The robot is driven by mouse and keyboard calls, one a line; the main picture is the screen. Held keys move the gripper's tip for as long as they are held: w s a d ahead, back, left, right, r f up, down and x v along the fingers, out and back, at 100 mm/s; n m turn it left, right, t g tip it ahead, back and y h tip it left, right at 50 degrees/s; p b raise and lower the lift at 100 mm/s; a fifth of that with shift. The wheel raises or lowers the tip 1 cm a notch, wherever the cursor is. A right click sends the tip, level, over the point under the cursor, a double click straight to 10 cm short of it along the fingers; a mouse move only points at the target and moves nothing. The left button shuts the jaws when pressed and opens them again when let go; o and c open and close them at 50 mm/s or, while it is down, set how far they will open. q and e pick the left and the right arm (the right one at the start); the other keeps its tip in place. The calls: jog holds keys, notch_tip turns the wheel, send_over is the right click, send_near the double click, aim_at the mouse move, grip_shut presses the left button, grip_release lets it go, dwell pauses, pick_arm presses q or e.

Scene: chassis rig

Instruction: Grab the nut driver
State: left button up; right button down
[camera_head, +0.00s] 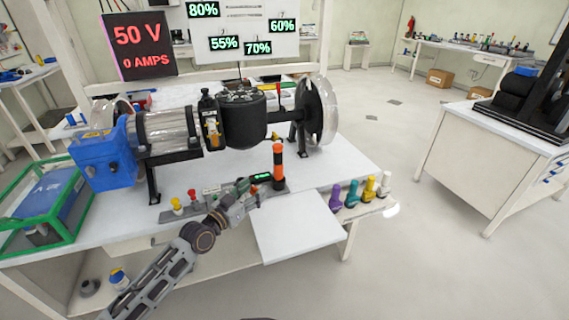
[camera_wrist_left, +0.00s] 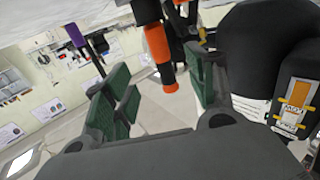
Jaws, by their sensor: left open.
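An upright tool with an orange and black handle (camera_head: 277,160), which looks like the nut driver, stands at the front of the white workbench, in front of the motor assembly. My left gripper (camera_head: 247,190) is just left of it and a little lower, with its jaws toward the tool. In the left wrist view the orange and black handle (camera_wrist_left: 158,48) appears in the gap between the open green-padded fingers (camera_wrist_left: 160,85). No contact shows, and its depth between them is hard to tell. My right gripper is not in view.
The motor assembly (camera_head: 243,118) with a clear disc stands close behind. Red and yellow knobs (camera_head: 177,205) are left of my gripper. Several coloured handles (camera_head: 352,193) stand at the bench's right edge. A white panel (camera_head: 298,226) juts out in front. A green-framed box (camera_head: 45,210) is far left.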

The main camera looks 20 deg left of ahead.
aim_at(275, 171)
pick_arm(q)
jog(key=shift+w+d+r, duration=0.15)
jog(key=shift+w+r, duration=0.05)
jog(key=shift+r, duration=0.1)
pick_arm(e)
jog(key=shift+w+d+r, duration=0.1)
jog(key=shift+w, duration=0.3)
pick_arm(q)
jog(key=shift+w, duration=0.2)
jog(key=shift+b+x, duration=0.3)
jog(key=shift+x, duration=3.25)
jog(key=shift+w+d, duration=0.3)
jog(key=shift+w, duration=0.2)
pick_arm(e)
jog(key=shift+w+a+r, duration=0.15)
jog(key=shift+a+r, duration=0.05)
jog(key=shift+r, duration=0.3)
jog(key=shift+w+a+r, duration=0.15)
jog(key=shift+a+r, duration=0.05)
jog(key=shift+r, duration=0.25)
